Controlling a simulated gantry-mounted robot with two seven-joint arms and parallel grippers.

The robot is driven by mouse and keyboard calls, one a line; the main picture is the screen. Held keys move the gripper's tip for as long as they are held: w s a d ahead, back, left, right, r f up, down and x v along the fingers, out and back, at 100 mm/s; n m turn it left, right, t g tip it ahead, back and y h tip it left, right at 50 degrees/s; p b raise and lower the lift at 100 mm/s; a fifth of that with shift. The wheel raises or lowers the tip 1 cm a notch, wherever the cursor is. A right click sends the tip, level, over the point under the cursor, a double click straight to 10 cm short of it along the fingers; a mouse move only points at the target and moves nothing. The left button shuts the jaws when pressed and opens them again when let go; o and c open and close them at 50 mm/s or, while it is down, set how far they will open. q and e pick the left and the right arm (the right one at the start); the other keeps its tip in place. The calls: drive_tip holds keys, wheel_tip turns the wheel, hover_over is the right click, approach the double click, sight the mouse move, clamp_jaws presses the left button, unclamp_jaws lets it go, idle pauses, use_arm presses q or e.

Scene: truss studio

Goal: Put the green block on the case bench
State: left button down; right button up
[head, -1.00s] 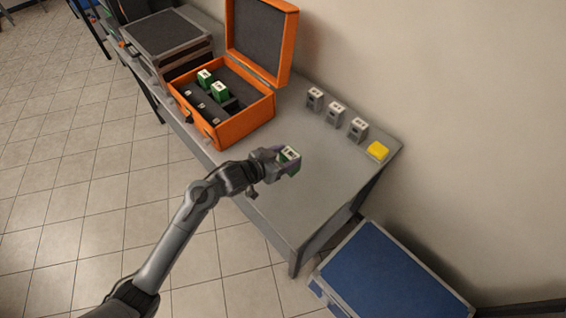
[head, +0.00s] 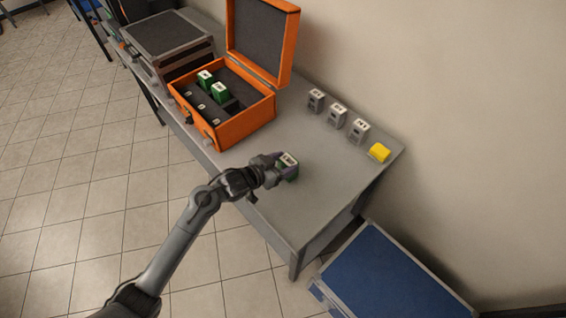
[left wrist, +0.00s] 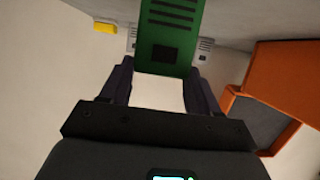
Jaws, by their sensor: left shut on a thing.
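A green block (head: 289,167) with a pale top is held in my left gripper (head: 279,165), over the front part of the grey case bench (head: 312,202). In the left wrist view the green block (left wrist: 167,38) sits between the two dark fingers (left wrist: 158,85), which are shut on it. The block looks low, close to the bench top; I cannot tell if it touches. Two more green blocks (head: 220,91) stand in the open orange case (head: 246,124) on the bench. My right gripper is not in view.
Three grey blocks (head: 337,114) and a yellow block (head: 379,153) line the bench's wall side. A dark flat case (head: 167,38) lies beyond the orange case. A blue case (head: 395,275) stands below the bench's right end. The bench middle is clear.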

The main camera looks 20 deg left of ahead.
use_arm(q)
drive_tip(key=shift+f, duration=0.15)
drive_tip(key=shift+c, duration=1.2)
unclamp_jaws()
drive_tip(key=shift+s+r, duration=0.1)
drive_tip(key=shift+r, duration=0.15)
drive_tip(key=p+v, duration=0.2)
drive_tip(key=v, duration=1)
drive_tip(key=s+f+n+g+y, duration=0.1)
drive_tip(key=s+g+y, duration=0.1)
drive_tip(key=s, duration=0.5)
drive_tip(key=s+d+f+n+g+y, duration=0.1)
drive_tip(key=s+g, duration=0.3)
drive_tip(key=s, duration=0.4)
drive_tip(key=s+d+f+n+g+y, duration=0.1)
drive_tip(key=s+f+g+y, duration=0.1)
drive_tip(key=s, duration=0.6)
drive_tip(key=shift+s+f+g+y, duration=0.2)
drive_tip(key=shift+f+g+y, duration=0.15)
drive_tip(key=shift+f, duration=0.35)
